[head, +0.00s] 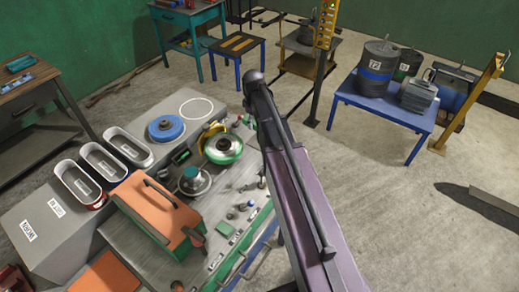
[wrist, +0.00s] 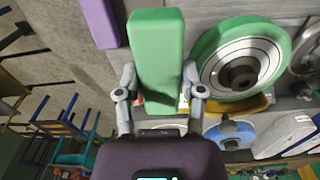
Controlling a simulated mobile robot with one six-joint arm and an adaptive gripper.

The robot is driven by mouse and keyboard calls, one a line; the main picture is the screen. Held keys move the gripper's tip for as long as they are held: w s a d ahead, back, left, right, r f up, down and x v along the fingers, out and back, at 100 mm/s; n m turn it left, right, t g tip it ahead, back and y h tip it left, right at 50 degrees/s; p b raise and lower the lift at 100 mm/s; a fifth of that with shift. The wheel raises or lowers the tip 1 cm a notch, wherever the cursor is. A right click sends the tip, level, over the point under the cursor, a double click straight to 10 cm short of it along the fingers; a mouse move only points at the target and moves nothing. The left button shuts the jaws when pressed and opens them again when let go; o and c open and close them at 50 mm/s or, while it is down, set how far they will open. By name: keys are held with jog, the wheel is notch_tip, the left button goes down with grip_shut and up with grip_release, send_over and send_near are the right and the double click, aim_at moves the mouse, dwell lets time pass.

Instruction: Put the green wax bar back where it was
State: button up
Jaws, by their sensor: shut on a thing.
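The green wax bar (wrist: 157,55) is a plain green block in the wrist view. My gripper (wrist: 158,85) is shut on it, with one grey finger on each long side. The bar points away from my palm. In the head view my arm reaches over the right end of the grey bench (head: 225,185), and I cannot make out my gripper or the bar there. I cannot tell how high the bar is above the bench.
The green wheel (head: 222,148), a blue wheel (head: 166,128), a dark round part (head: 194,180), an orange-topped box (head: 158,212) and several white-rimmed bins (head: 102,160) crowd the bench. Small fittings stand near its front edge. A blue table (head: 385,112) with canisters stands at right.

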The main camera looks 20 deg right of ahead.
jog(key=shift+s+d+f+n+b, duration=0.2)
jog(key=shift+d+f, duration=0.1)
jog(key=shift+d, duration=0.35)
jog(key=shift+s+d+f+n+b, duration=0.1)
jog(key=shift+d+f+n, duration=0.15)
jog(key=shift+d, duration=0.35)
notch_tip(320, 180, down, 6)
jog(key=b, duration=0.6)
jog(key=shift+f, duration=0.15)
jog(key=shift+f, duration=0.1)
jog(key=shift+f+b, duration=1.75)
jog(key=shift+b, duration=0.25)
jog(key=shift+f, duration=0.2)
jog(key=o, duration=1.2)
jog(key=shift+r, duration=0.1)
jog(key=shift+c, duration=0.2)
